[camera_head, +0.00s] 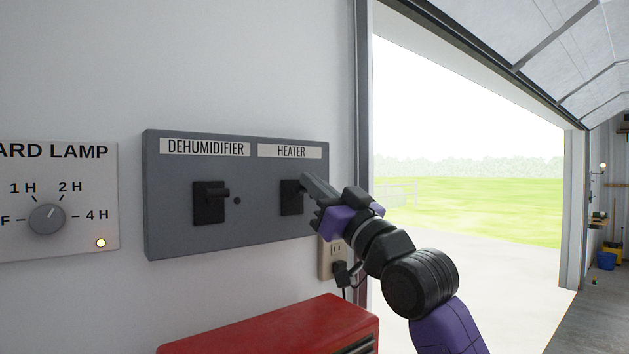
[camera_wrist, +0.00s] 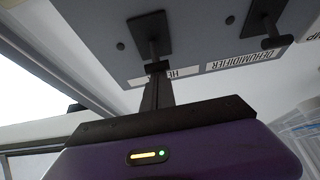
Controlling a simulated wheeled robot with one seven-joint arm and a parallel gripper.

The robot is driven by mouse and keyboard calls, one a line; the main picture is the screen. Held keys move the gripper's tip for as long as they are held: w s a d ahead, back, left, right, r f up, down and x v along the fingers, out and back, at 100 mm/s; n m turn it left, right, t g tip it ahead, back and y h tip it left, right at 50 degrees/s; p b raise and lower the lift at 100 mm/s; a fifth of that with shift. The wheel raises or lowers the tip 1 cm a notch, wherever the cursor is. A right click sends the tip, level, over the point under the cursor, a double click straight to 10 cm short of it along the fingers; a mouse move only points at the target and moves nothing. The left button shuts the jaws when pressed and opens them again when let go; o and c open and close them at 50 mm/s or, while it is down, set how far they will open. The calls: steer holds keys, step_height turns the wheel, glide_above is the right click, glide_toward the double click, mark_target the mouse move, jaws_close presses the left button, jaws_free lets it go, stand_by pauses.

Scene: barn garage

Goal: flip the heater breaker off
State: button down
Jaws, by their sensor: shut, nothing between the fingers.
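The heater breaker (camera_head: 289,199) is a black switch on the right half of a grey wall panel (camera_head: 265,228), under the HEATER label (camera_head: 291,152). My gripper (camera_head: 308,182) is shut, with its fingertips in front of this breaker, hiding its lever in the head view. In the wrist view the breaker's black plate (camera_wrist: 141,24) and its lever (camera_wrist: 153,47) show at the top. The shut fingers of my gripper (camera_wrist: 157,78) reach to the lever's end. I cannot tell whether they touch it. The fingers hold nothing.
The dehumidifier breaker (camera_head: 208,204) is left of the heater breaker, its lever sticking out. A yard lamp dial (camera_head: 47,219) is farther left. Below are a wall outlet (camera_head: 334,254) with a plug and a red chest (camera_head: 285,331). An open garage door is to the right.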

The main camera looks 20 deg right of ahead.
steer(key=shift+f+b, duration=0.15)
steer(key=shift+b, duration=0.2)
steer(key=shift+f+t+b, duration=0.1)
steer(key=shift+t+b, duration=0.2)
steer(key=shift+b, duration=0.3)
steer(key=shift+s, duration=0.1)
steer(key=shift+f+t+y+b, duration=0.3)
steer(key=shift+f+t+b, duration=0.15)
steer(key=shift+b, duration=0.85)
step_height(320, 180, down, 2)
steer(key=t+b, duration=0.1)
steer(key=b, duration=0.5)
steer(key=shift+s, duration=0.15)
steer(key=shift+r, duration=0.1)
